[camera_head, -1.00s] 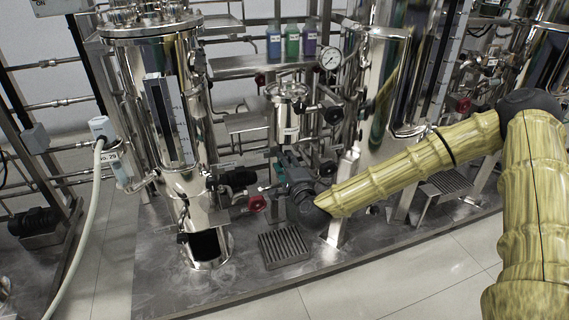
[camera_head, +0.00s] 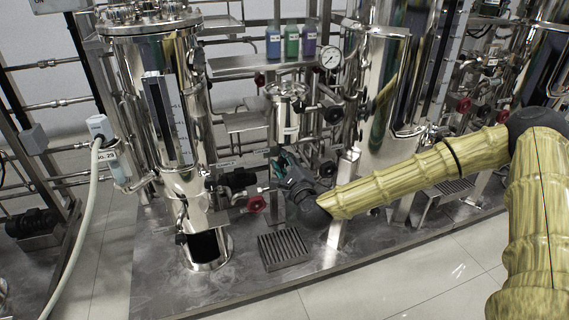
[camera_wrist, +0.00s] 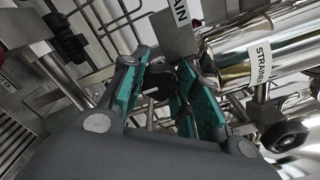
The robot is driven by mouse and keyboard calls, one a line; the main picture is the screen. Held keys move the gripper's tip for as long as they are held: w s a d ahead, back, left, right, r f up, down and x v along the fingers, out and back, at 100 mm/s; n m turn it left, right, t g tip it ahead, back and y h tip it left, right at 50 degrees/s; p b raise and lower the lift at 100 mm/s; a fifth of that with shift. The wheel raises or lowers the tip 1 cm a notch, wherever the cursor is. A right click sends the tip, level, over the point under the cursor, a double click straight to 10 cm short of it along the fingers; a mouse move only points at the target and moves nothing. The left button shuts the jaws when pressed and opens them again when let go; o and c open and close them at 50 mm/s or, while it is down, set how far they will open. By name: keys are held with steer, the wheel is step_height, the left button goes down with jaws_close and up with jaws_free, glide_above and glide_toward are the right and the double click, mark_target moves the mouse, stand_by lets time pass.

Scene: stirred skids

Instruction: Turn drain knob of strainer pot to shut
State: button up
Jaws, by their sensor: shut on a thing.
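The strainer pot (camera_head: 286,116) is a small polished steel vessel on the middle of the skid. It also shows in the wrist view (camera_wrist: 236,52), with a label reading "STRAINE". My gripper (camera_head: 282,166) is just below the pot in the head view. In the wrist view, the teal-padded fingers of my gripper (camera_wrist: 160,82) are on both sides of a small black drain knob (camera_wrist: 160,80) and shut on it. A tag (camera_wrist: 178,18) ending in "AIN" is just above the knob. The fingers and tag hide part of the knob, so its angle is unclear.
A red valve handle (camera_head: 256,203) sits left of my gripper. A floor grate (camera_head: 283,248) lies below. Tall steel columns stand left (camera_head: 170,120) and right (camera_head: 385,85). Another black knob (camera_wrist: 284,135) is at the right of the wrist view.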

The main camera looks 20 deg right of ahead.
steer(key=shift+f, duration=0.1)
steer(key=o, duration=1)
steer(key=shift+s, duration=0.1)
steer(key=shift+s+d, duration=0.2)
steer(key=shift+s, duration=3.7)
